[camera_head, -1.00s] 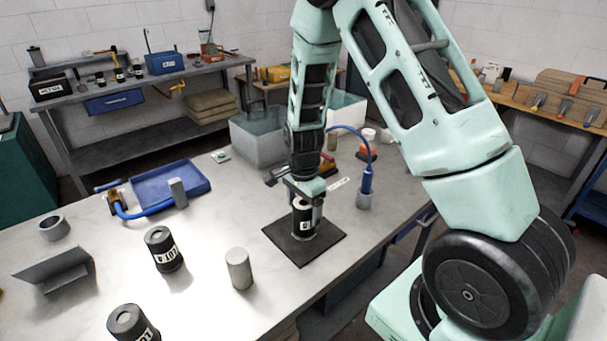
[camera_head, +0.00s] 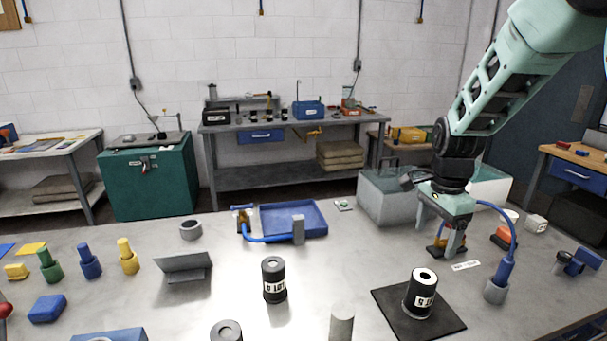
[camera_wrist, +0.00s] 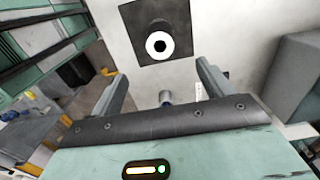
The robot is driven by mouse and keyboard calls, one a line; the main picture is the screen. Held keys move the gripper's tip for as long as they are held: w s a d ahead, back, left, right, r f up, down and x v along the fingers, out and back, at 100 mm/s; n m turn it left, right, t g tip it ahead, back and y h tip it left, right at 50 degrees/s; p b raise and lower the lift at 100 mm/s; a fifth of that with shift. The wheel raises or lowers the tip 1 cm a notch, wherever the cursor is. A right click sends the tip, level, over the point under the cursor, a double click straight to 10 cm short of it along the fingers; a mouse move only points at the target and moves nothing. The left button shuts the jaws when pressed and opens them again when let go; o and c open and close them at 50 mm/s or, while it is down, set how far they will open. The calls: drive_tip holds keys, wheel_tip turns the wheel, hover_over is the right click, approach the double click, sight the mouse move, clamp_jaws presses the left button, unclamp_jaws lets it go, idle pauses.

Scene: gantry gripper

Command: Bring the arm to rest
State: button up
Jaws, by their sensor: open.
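My gripper (camera_head: 441,238) is open and empty, raised above the table (camera_head: 225,275) at the right in the head view. In the wrist view its two fingers (camera_wrist: 166,88) stand wide apart with nothing between them. A black cylinder with a white label (camera_head: 420,294) stands upright on a black square mat (camera_head: 385,300), in front of my gripper and apart from it. The cylinder also shows in the wrist view (camera_wrist: 158,45), with its white top ring towards the camera, beyond the fingertips.
A blue tool in a grey holder (camera_head: 496,291) stands right of the mat. Another black cylinder (camera_head: 274,280), a grey cylinder (camera_head: 342,322) and a blue tray (camera_head: 325,218) are to the left. The air above the mat is clear.

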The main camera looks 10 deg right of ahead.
drive_tip(key=s+a+n, duration=0.4)
drive_tip(key=a+n, duration=0.2)
drive_tip(key=a, duration=0.4)
drive_tip(key=s+a+n+b, duration=0.1)
drive_tip(key=s+a+n, duration=0.6)
drive_tip(key=s+n, duration=0.2)
drive_tip(key=s+a+n+b, duration=0.1)
drive_tip(key=s+a+n, duration=0.6)
drive_tip(key=s+n, duration=0.3)
drive_tip(key=shift+s+a+r+y, duration=0.2)
drive_tip(key=shift+s+a+y, duration=0.1)
drive_tip(key=shift+s, duration=0.3)
